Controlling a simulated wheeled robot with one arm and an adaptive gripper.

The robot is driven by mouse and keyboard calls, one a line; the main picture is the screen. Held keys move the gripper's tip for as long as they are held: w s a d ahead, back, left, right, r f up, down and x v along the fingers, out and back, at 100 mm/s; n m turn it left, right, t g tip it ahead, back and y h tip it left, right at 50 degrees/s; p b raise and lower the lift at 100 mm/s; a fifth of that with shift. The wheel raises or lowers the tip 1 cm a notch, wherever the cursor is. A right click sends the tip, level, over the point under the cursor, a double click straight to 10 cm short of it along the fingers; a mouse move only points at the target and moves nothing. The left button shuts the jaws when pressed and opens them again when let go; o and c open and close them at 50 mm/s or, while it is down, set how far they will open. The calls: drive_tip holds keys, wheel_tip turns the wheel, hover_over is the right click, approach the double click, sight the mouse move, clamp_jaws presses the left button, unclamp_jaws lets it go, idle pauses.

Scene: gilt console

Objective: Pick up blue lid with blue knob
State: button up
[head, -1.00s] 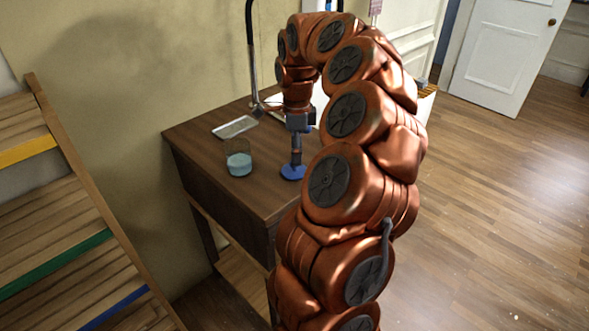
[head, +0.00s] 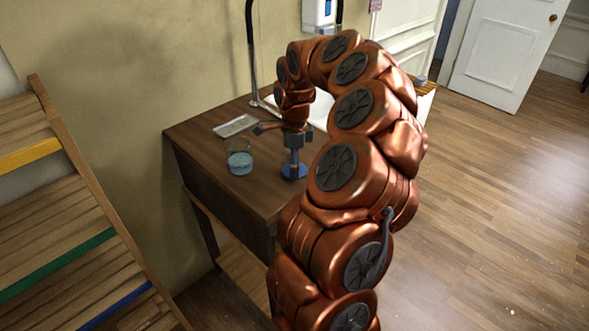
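The blue lid (head: 290,172) is a small flat disc near the front right of the dark wooden table top. It looks level and appears to rest on the wood. My gripper (head: 294,163) points straight down over the middle of the lid, with its fingertips at or just above it. The knob is hidden or blends with the fingertips, so I cannot tell whether the fingers hold it. The fingers look narrow and close together, but any gap is too small to make out.
A glass with pale blue contents (head: 239,163) stands left of my gripper on the table (head: 215,185). A flat light tray (head: 235,126) lies behind it. A slatted wooden rack (head: 60,215) stands at the left.

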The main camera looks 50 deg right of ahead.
drive_tip(key=shift+s+f, duration=0.1)
drive_tip(key=c, duration=1.2)
drive_tip(key=shift+a, duration=0.1)
drive_tip(key=shift+c, duration=0.2)
